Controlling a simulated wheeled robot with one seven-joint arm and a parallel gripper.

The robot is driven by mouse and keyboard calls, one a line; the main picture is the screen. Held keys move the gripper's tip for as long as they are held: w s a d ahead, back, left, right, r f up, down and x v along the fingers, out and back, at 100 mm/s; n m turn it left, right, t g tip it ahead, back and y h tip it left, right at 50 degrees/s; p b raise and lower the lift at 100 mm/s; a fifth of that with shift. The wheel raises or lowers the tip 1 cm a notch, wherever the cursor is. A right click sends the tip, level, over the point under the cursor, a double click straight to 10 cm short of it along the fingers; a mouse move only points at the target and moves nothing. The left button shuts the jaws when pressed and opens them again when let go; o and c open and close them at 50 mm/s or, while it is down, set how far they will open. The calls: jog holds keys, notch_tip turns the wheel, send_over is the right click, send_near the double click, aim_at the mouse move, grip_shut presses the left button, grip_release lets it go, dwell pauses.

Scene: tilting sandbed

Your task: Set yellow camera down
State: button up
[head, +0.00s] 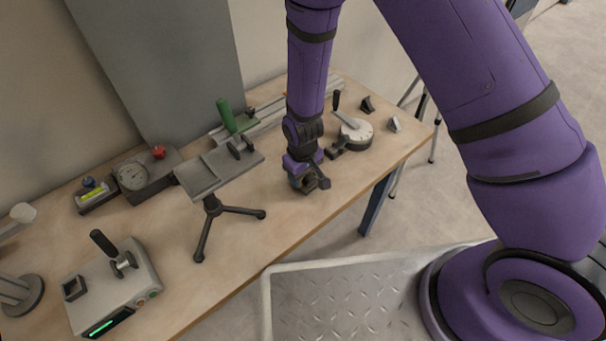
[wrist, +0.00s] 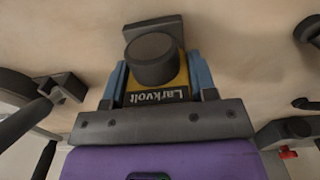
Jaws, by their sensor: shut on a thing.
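The yellow camera (wrist: 184,78) shows in the wrist view, with a black round lens (wrist: 152,60), a dark square plate behind it and a dark "Larkvolt" label. My gripper (wrist: 158,82) is shut on it, a blue finger on each side. In the head view my gripper (head: 310,180) points down over the right part of the wooden table, near its front edge. The camera's yellow body cannot be made out there. I cannot tell whether the camera touches the tabletop.
Left of my gripper, a grey plate on a tripod stand (head: 222,172) stands on the table (head: 265,240). A round dial with a lever (head: 355,133) is close on the right. A grey box (head: 117,287) stands front left. Bare wood lies between tripod and gripper.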

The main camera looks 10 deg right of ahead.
jog(key=shift+f, duration=0.3)
jog(key=o, duration=1.2)
jog(key=shift+r, duration=0.1)
notch_tip(320, 180, up, 12)
jog(key=shift+r, duration=0.1)
jog(key=shift+r, duration=0.1)
